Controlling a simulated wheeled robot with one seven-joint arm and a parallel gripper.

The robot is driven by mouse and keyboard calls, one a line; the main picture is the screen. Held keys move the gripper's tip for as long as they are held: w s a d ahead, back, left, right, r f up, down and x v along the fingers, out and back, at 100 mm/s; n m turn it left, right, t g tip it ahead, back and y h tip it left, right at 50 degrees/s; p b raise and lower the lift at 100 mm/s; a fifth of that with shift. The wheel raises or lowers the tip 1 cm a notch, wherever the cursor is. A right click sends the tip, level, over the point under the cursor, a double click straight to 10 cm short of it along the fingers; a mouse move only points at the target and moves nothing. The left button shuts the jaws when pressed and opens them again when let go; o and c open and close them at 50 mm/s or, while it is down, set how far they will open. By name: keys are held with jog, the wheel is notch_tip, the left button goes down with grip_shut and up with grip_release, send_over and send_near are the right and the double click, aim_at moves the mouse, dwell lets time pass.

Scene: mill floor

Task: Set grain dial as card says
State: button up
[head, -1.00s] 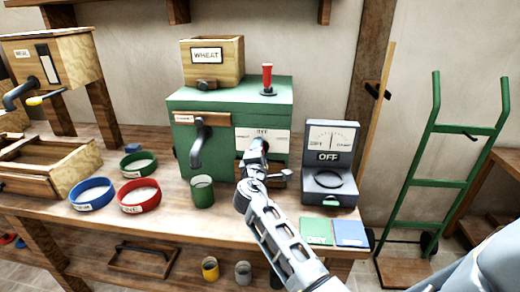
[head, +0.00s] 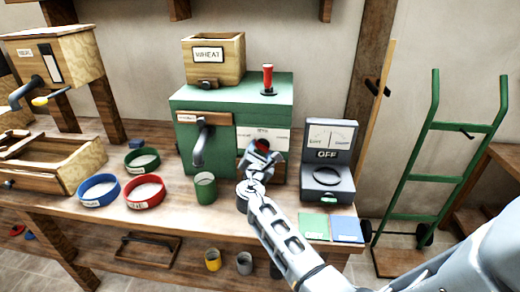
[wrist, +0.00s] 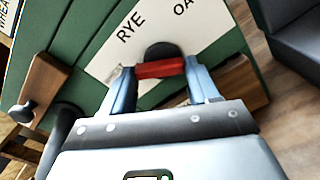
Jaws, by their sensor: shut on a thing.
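The green mill (head: 230,112) stands on the bench. The white dial plate (head: 276,140) on its front reads RYE and, cut off, OA in the wrist view (wrist: 135,45). A red bar-shaped dial pointer (wrist: 160,69) sits before a dark round hub (wrist: 161,50). My gripper (head: 260,150) is at the dial, and its two fingers are shut on the red pointer. The gripper hides part of the plate in the head view. A wheat label (head: 209,54) is on the wooden hopper above. A green card (head: 314,226) and a blue card (head: 347,230) lie on the bench; their writing is too small to read.
A grey scale (head: 328,175) reading OFF stands right of the mill. A green cup (head: 204,188) stands under the spout (head: 200,148). Blue, red and green bowls are to the left. A red-handled lever (head: 268,78) is on top of the mill.

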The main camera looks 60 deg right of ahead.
jog(key=shift+f+n, duration=0.1)
jog(key=shift+n, duration=0.3)
jog(key=o, duration=1.1)
jog(key=shift+c, duration=0.2)
jog(key=v, duration=0.7)
jog(key=shift+a+b, duration=0.4)
jog(key=shift+s, duration=0.1)
